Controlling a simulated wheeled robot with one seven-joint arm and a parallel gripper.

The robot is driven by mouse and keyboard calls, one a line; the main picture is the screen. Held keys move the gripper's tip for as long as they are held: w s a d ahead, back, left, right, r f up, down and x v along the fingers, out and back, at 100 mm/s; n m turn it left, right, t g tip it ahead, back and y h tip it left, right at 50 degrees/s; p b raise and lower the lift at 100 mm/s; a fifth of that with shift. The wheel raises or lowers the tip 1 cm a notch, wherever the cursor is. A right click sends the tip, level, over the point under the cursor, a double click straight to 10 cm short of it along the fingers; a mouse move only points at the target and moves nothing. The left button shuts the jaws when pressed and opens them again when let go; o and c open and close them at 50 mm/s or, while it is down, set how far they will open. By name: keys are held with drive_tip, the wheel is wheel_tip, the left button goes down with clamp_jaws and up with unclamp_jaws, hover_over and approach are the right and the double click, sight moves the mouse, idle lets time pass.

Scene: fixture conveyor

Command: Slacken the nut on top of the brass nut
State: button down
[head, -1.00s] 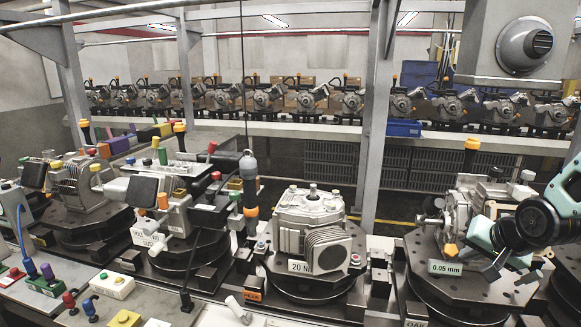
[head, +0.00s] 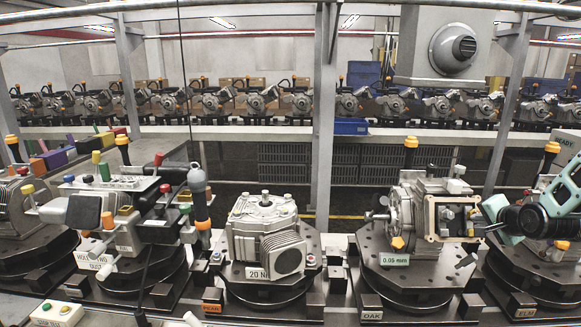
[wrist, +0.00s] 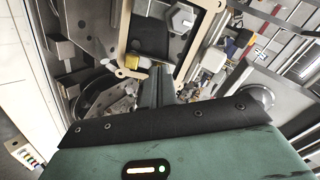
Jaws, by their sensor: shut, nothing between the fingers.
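The grey housing (head: 403,213) on the OAK fixture carries a beige rectangular frame (head: 431,222) on its right side, with small metal parts inside. In the wrist view, a large grey hex nut (wrist: 181,20) shows inside this frame near the top. A small brass-yellow piece (wrist: 133,62) sits at the frame's lower edge; I cannot tell for sure that it is the brass nut, or see a nut on top of it. My gripper (head: 481,228) is just right of the frame. Its dark fingers (wrist: 157,82) are shut and empty, pointing at the frame's lower part; contact is unclear.
The housing stands on a dark round turntable with a 0.05 mm label (head: 395,260). Another housing labelled 20 N (head: 266,232) stands to its left. An orange-topped post (head: 410,150) rises behind the housing, and another fixture lies under my arm at right.

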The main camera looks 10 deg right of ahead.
drive_tip(key=shift+x, duration=1.1)
drive_tip(key=shift+d, duration=0.3)
drive_tip(key=shift+s+d+f+p, duration=0.3)
drive_tip(key=shift+p, duration=0.25)
idle(0.5)
drive_tip(key=shift+a+f, duration=0.1)
drive_tip(key=p+v, duration=0.2)
drive_tip(key=v, duration=0.4)
drive_tip(key=shift+a+f+p, duration=0.2)
drive_tip(key=shift+a+p, duration=0.1)
drive_tip(key=shift+s+n, duration=0.1)
drive_tip(key=shift+n, duration=0.2)
